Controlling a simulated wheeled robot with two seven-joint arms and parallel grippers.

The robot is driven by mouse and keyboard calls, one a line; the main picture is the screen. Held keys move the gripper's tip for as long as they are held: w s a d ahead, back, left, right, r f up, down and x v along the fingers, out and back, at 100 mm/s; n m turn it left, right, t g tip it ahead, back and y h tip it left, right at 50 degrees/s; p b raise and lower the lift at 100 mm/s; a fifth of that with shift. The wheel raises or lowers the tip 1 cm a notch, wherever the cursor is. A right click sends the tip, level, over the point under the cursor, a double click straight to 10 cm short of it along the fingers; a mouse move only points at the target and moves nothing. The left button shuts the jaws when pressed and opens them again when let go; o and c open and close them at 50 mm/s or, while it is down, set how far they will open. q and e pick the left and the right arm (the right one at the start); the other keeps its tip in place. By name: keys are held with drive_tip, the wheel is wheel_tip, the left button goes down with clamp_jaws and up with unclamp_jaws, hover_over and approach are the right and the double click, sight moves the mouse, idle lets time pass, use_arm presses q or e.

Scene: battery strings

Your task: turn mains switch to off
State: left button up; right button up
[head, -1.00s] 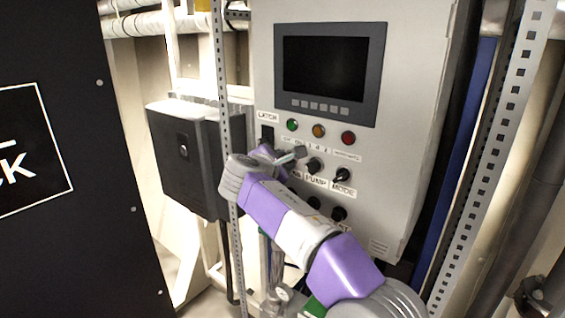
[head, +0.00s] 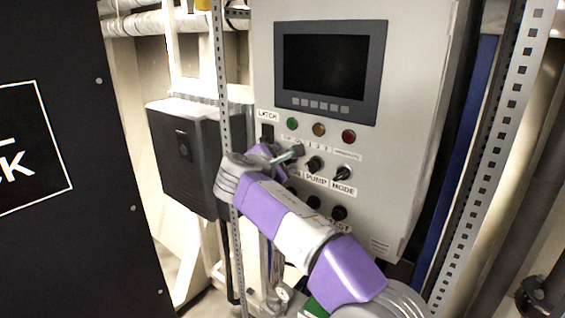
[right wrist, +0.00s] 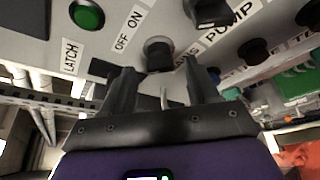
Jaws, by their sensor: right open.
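The mains switch is a dark round knob (right wrist: 158,50) in the right wrist view, beside an OFF ON label (right wrist: 128,30) and a partly covered label ending in "NS". Which way it points is hard to tell. My right gripper (right wrist: 158,75) is open, its two fingers at the panel on either side of the knob's near side. I cannot tell whether they touch it. In the head view my right gripper (head: 285,156) covers the mains knob on the grey control cabinet (head: 415,110). My left gripper is not in view.
The PUMP knob (head: 314,163) and MODE knob (head: 342,174) sit just right of my gripper. Green, amber and red lamps and a screen (head: 325,65) are above. A black box (head: 185,150) and a perforated upright (head: 222,80) stand to the left.

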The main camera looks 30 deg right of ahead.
drive_tip(key=b+v, duration=0.1)
drive_tip(key=v, duration=0.5)
drive_tip(key=shift+s, duration=0.1)
idle(0.3)
